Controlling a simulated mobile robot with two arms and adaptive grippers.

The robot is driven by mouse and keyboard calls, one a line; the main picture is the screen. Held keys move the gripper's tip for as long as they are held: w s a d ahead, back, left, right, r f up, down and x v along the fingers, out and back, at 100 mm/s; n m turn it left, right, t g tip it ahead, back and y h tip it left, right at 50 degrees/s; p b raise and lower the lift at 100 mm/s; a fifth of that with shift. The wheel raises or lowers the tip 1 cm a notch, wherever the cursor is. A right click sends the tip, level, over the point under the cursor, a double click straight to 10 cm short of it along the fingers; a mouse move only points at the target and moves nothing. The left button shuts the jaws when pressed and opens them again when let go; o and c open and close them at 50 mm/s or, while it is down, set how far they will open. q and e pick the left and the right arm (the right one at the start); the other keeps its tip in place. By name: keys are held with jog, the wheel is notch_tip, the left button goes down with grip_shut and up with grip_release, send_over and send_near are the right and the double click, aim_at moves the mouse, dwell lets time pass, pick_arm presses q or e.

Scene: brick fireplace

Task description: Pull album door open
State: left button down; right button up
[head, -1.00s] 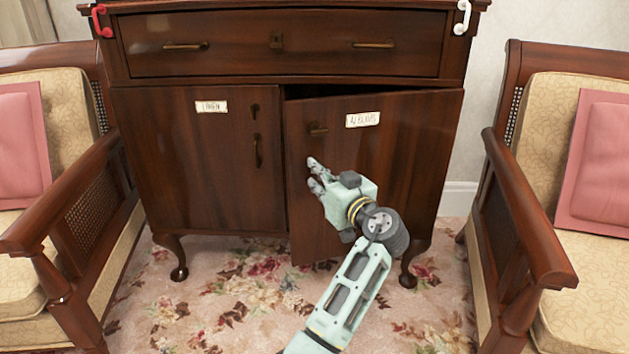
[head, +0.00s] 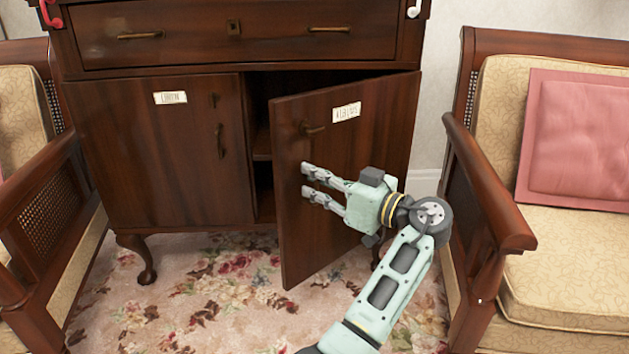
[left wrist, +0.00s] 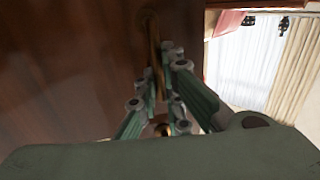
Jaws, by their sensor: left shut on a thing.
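The album door (head: 350,215) is the right-hand dark wood door of the cabinet, with a white label (head: 346,112) on it. It stands ajar, its left edge swung out toward me, with a dark gap beside it. My left gripper (head: 306,171) is at that door's left side. In the left wrist view its fingers (left wrist: 170,75) are closed around the upright brass door handle (left wrist: 151,35). In the head view the fingers hide this handle. A small brass fitting (head: 312,129) sits above the fingers. My right gripper is not in view.
The left door (head: 150,165), with its own label, is closed. A drawer (head: 240,35) above is shut. Armchairs stand close on both sides; the right one's armrest (head: 490,190) is near my arm. Floral carpet (head: 215,300) lies clear in front.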

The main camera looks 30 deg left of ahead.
pick_arm(q)
jog(key=c, duration=2.2)
grip_release()
jog(key=shift+o, duration=0.2)
jog(key=shift+r, duration=0.1)
